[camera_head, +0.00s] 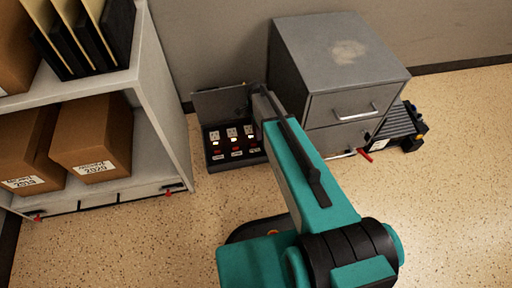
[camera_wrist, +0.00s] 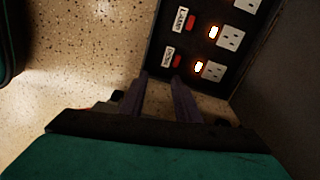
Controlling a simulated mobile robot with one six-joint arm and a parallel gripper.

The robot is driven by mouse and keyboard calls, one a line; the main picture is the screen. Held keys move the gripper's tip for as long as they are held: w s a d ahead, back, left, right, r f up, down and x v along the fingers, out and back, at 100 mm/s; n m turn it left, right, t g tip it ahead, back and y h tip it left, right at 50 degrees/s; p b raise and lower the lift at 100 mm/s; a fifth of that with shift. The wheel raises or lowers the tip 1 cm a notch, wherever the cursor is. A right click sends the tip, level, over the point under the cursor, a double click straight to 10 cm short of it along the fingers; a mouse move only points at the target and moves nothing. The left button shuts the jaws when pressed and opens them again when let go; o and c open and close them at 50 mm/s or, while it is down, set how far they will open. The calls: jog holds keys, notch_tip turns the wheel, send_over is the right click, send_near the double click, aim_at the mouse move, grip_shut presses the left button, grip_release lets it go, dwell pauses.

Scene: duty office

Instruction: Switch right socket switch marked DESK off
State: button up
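The dark socket box (camera_head: 212,160) stands on the floor with its lid raised, showing three sockets in a row, each with a red switch and a label. The right switch (camera_head: 251,150) is beside my arm. In the wrist view, the nearest red switch (camera_wrist: 177,61) has a small white label (camera_wrist: 169,54), too blurred to read surely, and a glowing lamp (camera_wrist: 199,66) by its socket (camera_wrist: 214,71). My gripper (camera_wrist: 160,77) has its two fingers apart with nothing between them. Its tips appear just short of that switch; contact cannot be told. The head view hides the fingers behind my arm.
A grey filing cabinet (camera_head: 340,65) stands close right of the box. A shelf (camera_head: 165,85) with cardboard boxes (camera_head: 92,137) is to the left. A black slatted object (camera_head: 392,128) lies beyond the cabinet. The floor in front is clear.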

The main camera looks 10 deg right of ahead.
aim_at(256, 144)
jog(key=w, duration=0.2)
jog(key=w+m+b, duration=0.1)
jog(key=shift+w+d+f+m, duration=0.1)
jog(key=shift+w+f+m, duration=0.05)
jog(key=shift+w+m, duration=0.2)
jog(key=shift+f+b, duration=0.1)
jog(key=shift+b, duration=0.2)
notch_tip(256, 144, down, 14)
jog(key=b, duration=0.4)
jog(key=shift+r+b, duration=0.2)
jog(key=shift+b, duration=0.2)
jog(key=shift+c, duration=0.2)
grip_shut()
